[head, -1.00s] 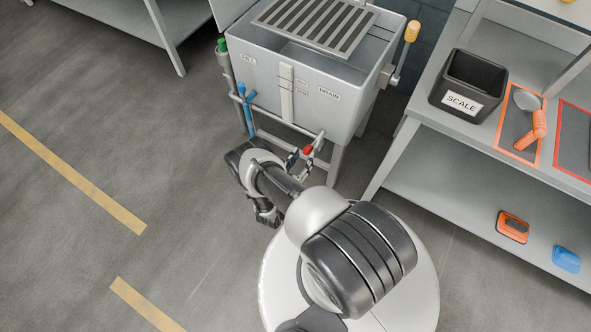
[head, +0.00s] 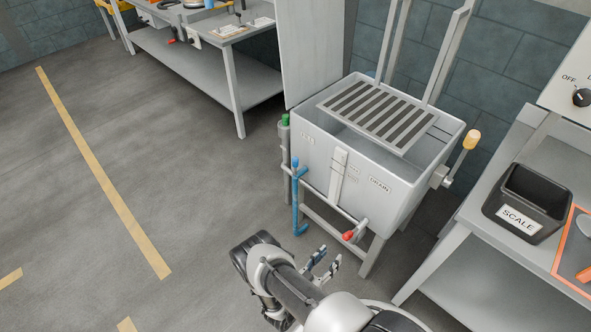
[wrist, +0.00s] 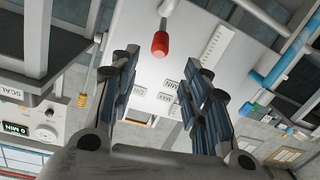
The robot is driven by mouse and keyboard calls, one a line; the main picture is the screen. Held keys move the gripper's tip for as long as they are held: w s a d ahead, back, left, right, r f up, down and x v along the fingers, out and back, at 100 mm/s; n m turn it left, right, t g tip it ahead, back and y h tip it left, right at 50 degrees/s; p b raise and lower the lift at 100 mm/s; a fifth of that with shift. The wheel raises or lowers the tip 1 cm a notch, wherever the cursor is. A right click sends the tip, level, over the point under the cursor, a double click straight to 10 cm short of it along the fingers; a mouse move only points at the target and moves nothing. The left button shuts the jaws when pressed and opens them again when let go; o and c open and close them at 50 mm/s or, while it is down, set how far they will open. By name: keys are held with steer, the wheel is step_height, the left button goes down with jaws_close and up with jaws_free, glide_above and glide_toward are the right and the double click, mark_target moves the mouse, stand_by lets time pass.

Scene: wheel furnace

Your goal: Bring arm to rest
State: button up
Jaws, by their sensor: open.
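My gripper (head: 322,264) is open and empty in the head view, low in front of the grey tank (head: 400,215). It also shows in the wrist view (wrist: 160,85), its two fingers spread apart with nothing between them. The red drain handle (head: 349,236) is on the tank's lower front, just beyond the fingers in the head view. In the wrist view the red handle (wrist: 160,43) shows above and between the fingertips; no contact shows. My arm is bent in front of the tank.
A slatted grate (head: 378,112) spans the tank. A blue-handled pipe (head: 296,200) and a yellow-handled lever (head: 471,140) stick out at its sides. A bench with a black SCALE bin (head: 530,200) stands at right, another bench (head: 190,60) behind left. The floor (head: 190,170) at left is clear.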

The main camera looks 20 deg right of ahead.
steer(key=w+a+r+y, duration=0.2)
steer(key=w+a+r, duration=0.1)
steer(key=w, duration=0.4)
steer(key=w+a+r+y, duration=0.2)
steer(key=w+r, duration=0.1)
steer(key=w, duration=0.5)
steer(key=w+a+r+t+y, duration=0.1)
steer(key=w+a+r+y, duration=0.6)
steer(key=w+r, duration=0.55)
steer(key=a+r+n+y, duration=0.1)
steer(key=a+r, duration=0.2)
steer(key=r, duration=0.4)
steer(key=a+r+n+y, duration=0.1)
steer(key=a+r, duration=0.2)
steer(key=r, duration=0.4)
steer(key=s+a+r+n+g+y, duration=0.1)
steer(key=s+r+n+y, duration=0.1)
steer(key=s+r, duration=0.6)
steer(key=s+a+r+n+y, duration=0.25)
steer(key=s+r, duration=0.35)
steer(key=r, duration=0.4)
steer(key=s+d+r+n+g+h, duration=0.1)
steer(key=s+d+r+n, duration=0.1)
steer(key=s, duration=1.2)
steer(key=s+d+r+n+g+h, duration=0.1)
steer(key=s+d, duration=0.3)
steer(key=s, duration=0.9)
steer(key=shift+s+d+r+n+g, duration=0.25)
steer(key=shift+s+r+n+g, duration=0.15)
steer(key=shift+r+n+g, duration=0.15)
